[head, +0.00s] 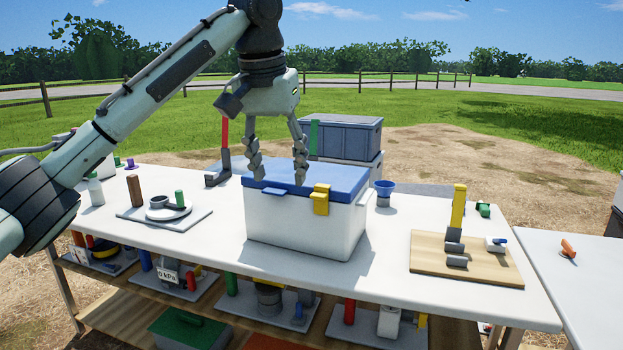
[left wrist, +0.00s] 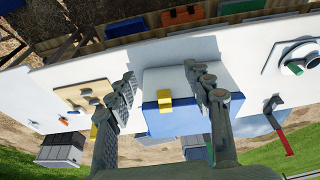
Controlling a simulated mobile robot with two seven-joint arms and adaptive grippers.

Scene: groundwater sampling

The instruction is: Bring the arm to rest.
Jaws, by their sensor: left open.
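My left arm reaches in from the left in the head view. Its left gripper (head: 276,172) points down with its two fingers apart and nothing between them. The fingertips are in front of or above the blue lid of a white cooler box (head: 300,228); I cannot tell whether they touch it. The lid is shut and has a yellow latch (head: 320,199). In the left wrist view, the open left gripper (left wrist: 165,85) frames the cooler (left wrist: 180,80) between and beyond its fingers. My right gripper is not in view.
The cooler stands on a white table (head: 390,270). A round device on a tray (head: 168,207) and a bottle (head: 95,190) are left of it. Grey crates (head: 345,136) stand behind. The shelf below is crowded.

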